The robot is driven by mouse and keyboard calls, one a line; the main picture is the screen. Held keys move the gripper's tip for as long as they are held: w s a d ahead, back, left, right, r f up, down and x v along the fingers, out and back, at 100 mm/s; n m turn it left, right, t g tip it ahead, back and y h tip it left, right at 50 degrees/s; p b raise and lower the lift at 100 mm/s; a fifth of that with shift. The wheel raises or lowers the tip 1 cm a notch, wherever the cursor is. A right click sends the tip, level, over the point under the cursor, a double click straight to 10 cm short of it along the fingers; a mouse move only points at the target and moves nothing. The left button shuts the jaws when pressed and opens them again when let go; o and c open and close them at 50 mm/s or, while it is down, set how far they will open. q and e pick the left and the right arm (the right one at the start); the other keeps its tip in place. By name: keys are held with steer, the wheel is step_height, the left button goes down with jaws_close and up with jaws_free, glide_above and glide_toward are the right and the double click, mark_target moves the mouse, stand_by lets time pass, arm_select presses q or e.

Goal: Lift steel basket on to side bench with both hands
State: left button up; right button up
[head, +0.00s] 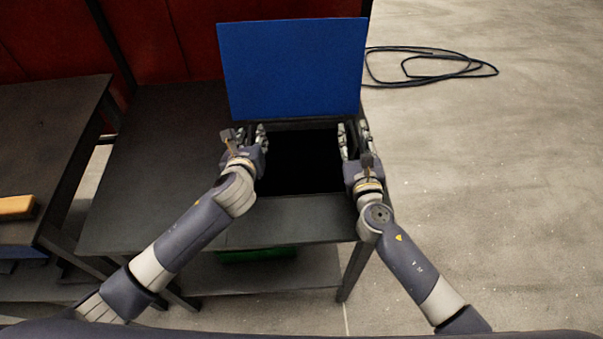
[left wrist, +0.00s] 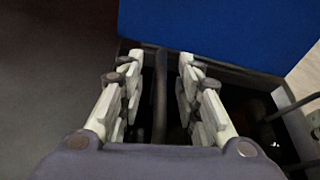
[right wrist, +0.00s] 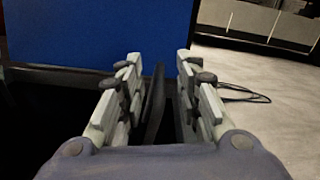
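A dark box with a raised blue lid (head: 292,68) stands on a dark bench, its inside in deep shadow. The steel basket cannot be made out clearly inside it. My left gripper (head: 246,134) is at the box's left side, fingers apart. A dark upright bar (left wrist: 160,95) stands between those fingers, with gaps at both sides; I cannot tell whether it belongs to the basket. My right gripper (head: 354,138) is at the box's right side, also open. A dark, slightly tilted strip (right wrist: 153,105) shows between its fingers, not pinched.
The bench top (head: 165,135) left of the box is bare. Another dark bench (head: 45,125) stands farther left, with a yellow-orange block (head: 17,207) on it. A black cable (head: 430,69) lies coiled on the floor at right. A green object (head: 257,255) sits on the lower shelf.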

arm_select(q)
steer(key=shift+c, duration=0.2)
arm_select(e)
steer(key=shift+c, duration=0.3)
arm_select(q)
jaws_close()
arm_select(e)
jaws_close()
arm_select(q)
steer(key=shift+a+r, duration=0.1)
steer(key=shift+r, duration=0.1)
arm_select(e)
steer(key=shift+d+r, duration=0.1)
steer(key=shift+r, duration=0.05)
